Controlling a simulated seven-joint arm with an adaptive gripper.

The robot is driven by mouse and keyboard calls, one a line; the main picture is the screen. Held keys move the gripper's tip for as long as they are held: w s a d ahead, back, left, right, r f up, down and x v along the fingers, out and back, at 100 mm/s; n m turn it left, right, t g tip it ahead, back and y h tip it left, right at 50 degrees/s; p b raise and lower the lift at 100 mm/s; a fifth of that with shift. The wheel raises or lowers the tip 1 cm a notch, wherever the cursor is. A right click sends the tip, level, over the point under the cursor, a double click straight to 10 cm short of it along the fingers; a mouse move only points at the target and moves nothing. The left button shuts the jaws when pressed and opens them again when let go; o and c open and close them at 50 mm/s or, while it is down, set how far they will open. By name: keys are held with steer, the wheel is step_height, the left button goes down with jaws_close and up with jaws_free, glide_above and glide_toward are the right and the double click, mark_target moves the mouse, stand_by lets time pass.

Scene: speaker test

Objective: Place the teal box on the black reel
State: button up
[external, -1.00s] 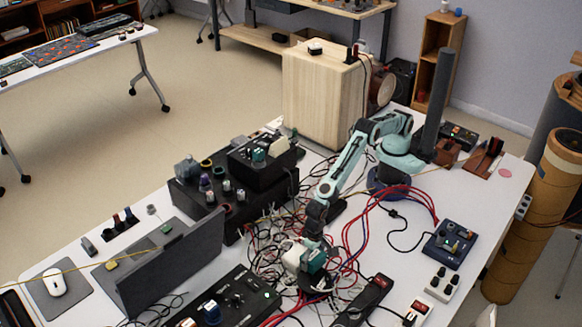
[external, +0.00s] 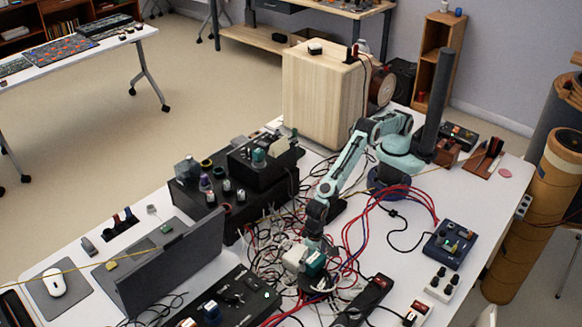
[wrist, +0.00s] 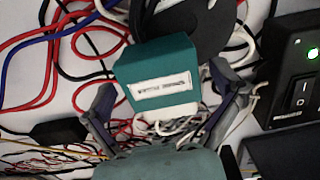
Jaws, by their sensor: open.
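The teal box (wrist: 160,72), with a white label, lies between the spread fingers of my gripper (wrist: 163,88) in the wrist view. The fingers stand apart from its sides, so my gripper is open. The black reel (wrist: 195,25) is behind the box, which overlaps its near edge in the picture. In the external view the teal box (external: 314,263) is at the end of my arm, over the black reel (external: 321,284). The box seems to rest on the reel, but the contact is hidden.
Red, blue, black and white cables (wrist: 70,45) crowd around the reel. A black unit with a switch and green light (wrist: 300,80) stands to the right in the wrist view. A black power strip (external: 365,298) lies right of the reel in the external view.

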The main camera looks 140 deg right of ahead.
mark_target(313, 258)
step_height(313, 258, up, 11)
steer(key=s+d+r+n, duration=0.2)
steer(key=s+r+n, duration=0.3)
steer(key=s+r, duration=0.35)
steer(key=s+d+f+n, duration=0.1)
steer(key=s+n, duration=1.3)
steer(key=s, duration=1.6)
steer(key=shift+s+d+f+y, duration=0.15)
steer(key=shift+s+f+y, duration=0.25)
steer(key=shift+f, duration=0.05)
